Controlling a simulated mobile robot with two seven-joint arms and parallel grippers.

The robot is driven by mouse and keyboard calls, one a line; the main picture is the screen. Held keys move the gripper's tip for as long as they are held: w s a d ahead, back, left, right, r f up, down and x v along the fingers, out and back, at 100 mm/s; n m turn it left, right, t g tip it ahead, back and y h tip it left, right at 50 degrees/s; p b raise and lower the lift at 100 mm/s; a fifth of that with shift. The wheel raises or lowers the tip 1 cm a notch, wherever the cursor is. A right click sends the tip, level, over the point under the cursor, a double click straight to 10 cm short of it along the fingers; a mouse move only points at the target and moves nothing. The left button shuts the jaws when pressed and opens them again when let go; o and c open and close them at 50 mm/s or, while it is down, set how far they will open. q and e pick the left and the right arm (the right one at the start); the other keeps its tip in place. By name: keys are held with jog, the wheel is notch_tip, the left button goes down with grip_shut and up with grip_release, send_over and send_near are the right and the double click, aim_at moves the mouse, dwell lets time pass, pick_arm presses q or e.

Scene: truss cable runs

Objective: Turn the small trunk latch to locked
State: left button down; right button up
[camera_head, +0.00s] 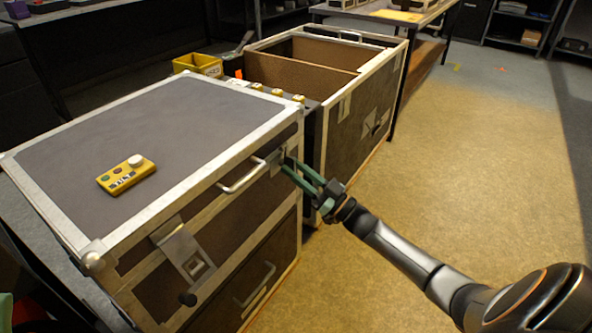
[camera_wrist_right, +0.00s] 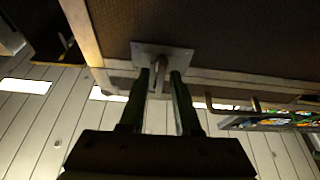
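The trunk with a closed grey lid (camera_head: 150,124) and pale metal edges stands at the near left. A metal latch plate (camera_head: 279,163) sits on its front face near the right corner, partly hidden by my gripper. In the wrist view the plate (camera_wrist_right: 176,52) shows with a narrow upright tab (camera_wrist_right: 160,68). My right gripper (camera_head: 292,170) is at this latch, its green fingers open. In the wrist view its fingertips (camera_wrist_right: 160,76) stand either side of the tab, with slim gaps visible. I cannot tell whether the latch is locked.
An open trunk (camera_head: 345,140) stands behind. The floor (camera_head: 470,170) at right is clear.

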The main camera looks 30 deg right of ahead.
jog(key=shift+o, duration=0.4)
jog(key=shift+s, duration=0.1)
jog(key=p+v, duration=0.2)
jog(key=v, duration=1)
jog(key=shift+f, duration=0.15)
jog(key=shift+s, duration=0.15)
